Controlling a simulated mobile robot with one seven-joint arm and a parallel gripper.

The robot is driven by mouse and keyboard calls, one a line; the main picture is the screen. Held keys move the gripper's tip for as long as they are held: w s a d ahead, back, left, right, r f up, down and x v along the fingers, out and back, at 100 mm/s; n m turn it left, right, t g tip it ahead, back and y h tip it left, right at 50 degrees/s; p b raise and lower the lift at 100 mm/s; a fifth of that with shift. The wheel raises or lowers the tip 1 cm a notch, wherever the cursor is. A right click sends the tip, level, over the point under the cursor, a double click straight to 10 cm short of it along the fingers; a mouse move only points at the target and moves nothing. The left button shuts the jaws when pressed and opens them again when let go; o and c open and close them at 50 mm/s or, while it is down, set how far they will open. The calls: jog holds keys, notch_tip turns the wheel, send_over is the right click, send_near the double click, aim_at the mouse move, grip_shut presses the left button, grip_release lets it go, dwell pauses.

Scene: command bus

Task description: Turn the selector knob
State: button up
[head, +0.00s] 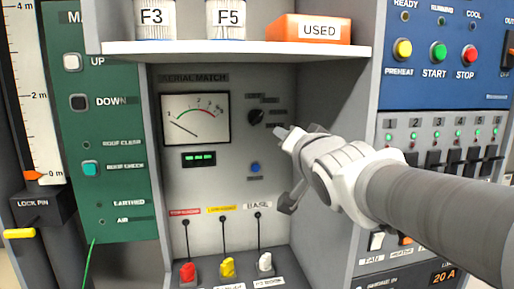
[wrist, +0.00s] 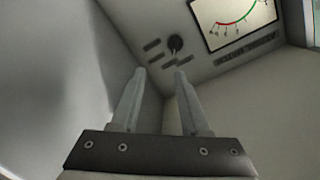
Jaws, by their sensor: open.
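The selector knob (head: 256,117) is a small black knob on the grey aerial match panel (head: 195,182), right of the dial meter (head: 195,118). Small dark labels surround it. My gripper (head: 286,168) is in front of the panel, lower right of the knob in the head view, with its fingers apart and nothing between them. In the wrist view the knob (wrist: 175,43) lies beyond the open fingertips of my gripper (wrist: 160,72), apart from them. The exact knob pointer direction is hard to tell.
A shelf (head: 235,50) with two labelled jars and an orange USED box (head: 309,29) overhangs the panel. A grey side wall (head: 345,110) bounds the recess at right. A blue button (head: 255,168) sits below the knob. Red, yellow and white plugs (head: 228,267) stand at the bottom.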

jog(key=s+d+f+n+g+h+p, duration=0.1)
jog(key=s+d+f+n+g+p, duration=0.1)
jog(key=s+f+g, duration=0.3)
jog(key=s+d+f+n+g+h+p, duration=0.1)
jog(key=s+d+f+n+g+p, duration=0.2)
jog(key=s+f, duration=0.8)
jog(key=s+d+g, duration=0.2)
jog(key=s+g, duration=0.1)
jog(key=s, duration=0.4)
jog(key=shift+s+d+f+n+h, duration=0.15)
jog(key=shift+s+f+n+h, duration=0.15)
jog(key=shift+s+f, duration=0.05)
grip_shut()
jog(key=shift+w, duration=0.1)
